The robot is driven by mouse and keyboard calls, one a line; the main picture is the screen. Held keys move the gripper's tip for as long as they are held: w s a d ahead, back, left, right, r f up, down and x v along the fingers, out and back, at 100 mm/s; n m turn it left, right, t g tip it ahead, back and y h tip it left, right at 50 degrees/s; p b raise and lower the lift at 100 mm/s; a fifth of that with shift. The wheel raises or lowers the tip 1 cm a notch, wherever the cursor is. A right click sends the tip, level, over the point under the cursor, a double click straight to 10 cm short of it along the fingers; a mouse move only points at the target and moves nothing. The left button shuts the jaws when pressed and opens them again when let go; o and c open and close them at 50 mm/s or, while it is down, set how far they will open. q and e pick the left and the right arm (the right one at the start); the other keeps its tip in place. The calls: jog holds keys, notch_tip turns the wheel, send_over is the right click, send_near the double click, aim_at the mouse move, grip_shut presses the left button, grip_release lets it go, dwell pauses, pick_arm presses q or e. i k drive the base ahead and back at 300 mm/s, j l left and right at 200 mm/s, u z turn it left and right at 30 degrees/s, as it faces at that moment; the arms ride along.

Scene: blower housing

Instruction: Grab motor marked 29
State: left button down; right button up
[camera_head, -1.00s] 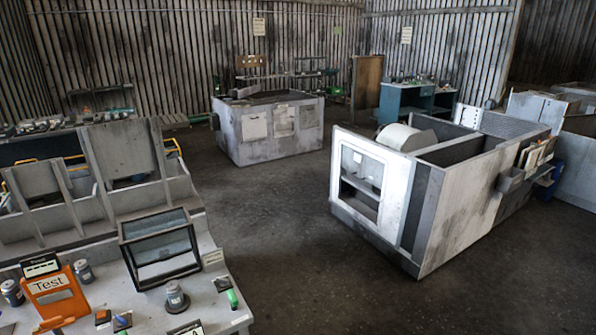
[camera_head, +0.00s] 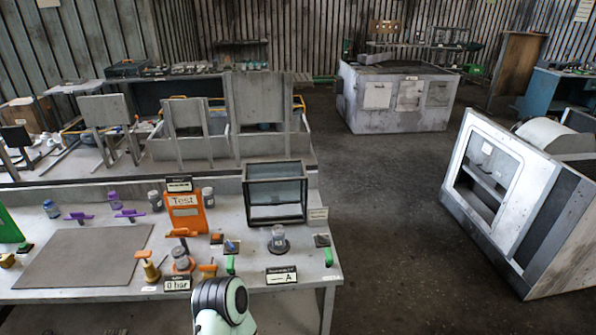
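No marking 29 can be read on anything in view. Several small grey cylinders that could be motors stand on the workbench (camera_head: 80,288). One cylinder (camera_head: 155,200) is left of the orange Test panel (camera_head: 187,213), and another (camera_head: 208,196) is just right of it. A third (camera_head: 278,238) stands on a dark round base near the front label with an A. A fourth (camera_head: 181,258) sits on a reddish base behind the 0 bar label. A pale rounded link of my own arm rises at the bottom edge; neither gripper's fingers show.
A glass-fronted black box (camera_head: 275,193) stands on the bench's right side. A flat grey mat (camera_head: 85,256) and purple-handled parts (camera_head: 130,214) are on the left. Clear floor lies right of the bench, up to a large grey housing (camera_head: 525,205).

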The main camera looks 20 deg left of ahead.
aim_at(278, 242)
jog(key=i+l+z, duration=0.35)
jog(key=i+z, duration=0.35)
jog(key=i+l, duration=0.15)
jog(key=i, duration=0.3)
jog(key=i+l+u, duration=0.1)
jog(key=i, duration=0.4)
jog(key=i+l, duration=0.25)
jog(key=i, duration=0.2)
jog(key=i+j+u, duration=0.15)
jog(key=i+u, duration=0.55)
jog(key=u, duration=0.25)
jog(key=i+l+u, duration=0.1)
jog(key=i+u, duration=0.6)
jog(key=u, duration=0.25)
jog(key=i+l+u, duration=0.1)
jog(key=i+u, duration=0.15)
jog(key=u, duration=0.2)
jog(key=i+l+u, duration=0.15)
jog(key=u, duration=0.35)
jog(key=i+l+u, duration=0.15)
jog(key=u, duration=0.3)
jog(key=i+l+u, duration=0.2)
jog(key=u, duration=0.25)
jog(key=i+l+u, duration=0.2)
jog(key=u, duration=0.25)
jog(key=i+l+u, duration=0.15)
jog(key=l+u, duration=0.15)
jog(key=i+l+u, duration=0.1)
jog(key=l+u, duration=0.7)
jog(key=i+j, duration=0.05)
